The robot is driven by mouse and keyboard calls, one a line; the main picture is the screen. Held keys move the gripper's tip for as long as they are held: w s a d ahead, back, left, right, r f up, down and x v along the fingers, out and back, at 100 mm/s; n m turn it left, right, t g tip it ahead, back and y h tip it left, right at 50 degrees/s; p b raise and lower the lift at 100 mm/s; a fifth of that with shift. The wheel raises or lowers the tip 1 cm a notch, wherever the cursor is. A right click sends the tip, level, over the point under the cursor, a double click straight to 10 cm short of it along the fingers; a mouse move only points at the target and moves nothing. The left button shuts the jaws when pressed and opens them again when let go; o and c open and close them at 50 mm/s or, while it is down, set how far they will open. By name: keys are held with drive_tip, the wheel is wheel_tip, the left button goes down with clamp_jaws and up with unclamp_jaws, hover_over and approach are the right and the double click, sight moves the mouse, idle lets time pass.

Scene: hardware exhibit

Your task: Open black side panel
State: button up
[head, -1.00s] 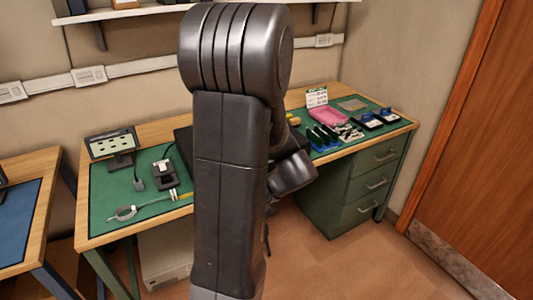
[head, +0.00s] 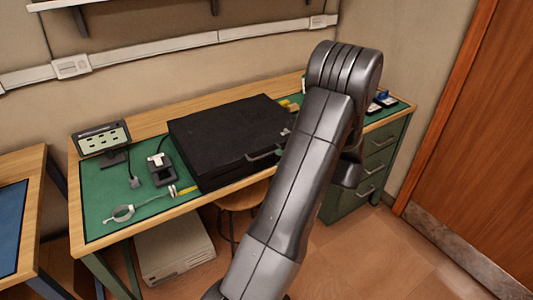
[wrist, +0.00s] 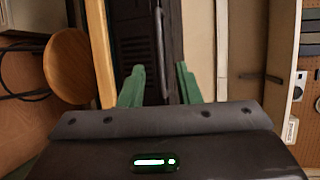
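A black case (head: 230,135) with a flat top lies on the green mat of the workbench in the head view. A bar handle (head: 265,153) is on its front side, and my arm covers part of its right end. In the wrist view the black side (wrist: 142,45) and its long handle (wrist: 160,50) run up and down the picture, beyond the fingers. My gripper (wrist: 160,85) has its two green fingers spread apart, with nothing held between them. Its fingertips appear apart from the handle, though the distance is hard to judge. In the head view the gripper is hidden behind my arm.
A round wooden stool (head: 243,196) stands in front of the bench; it also shows in the wrist view (wrist: 70,65). A beige box (head: 175,247) is below the bench. A small display (head: 103,140) and several tools lie left of the case. Green drawers (head: 372,165) are at right.

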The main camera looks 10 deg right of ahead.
sight(266, 155)
drive_tip(key=p+x, duration=0.1)
drive_tip(key=x, duration=0.6)
drive_tip(key=shift+w, duration=0.1)
clamp_jaws()
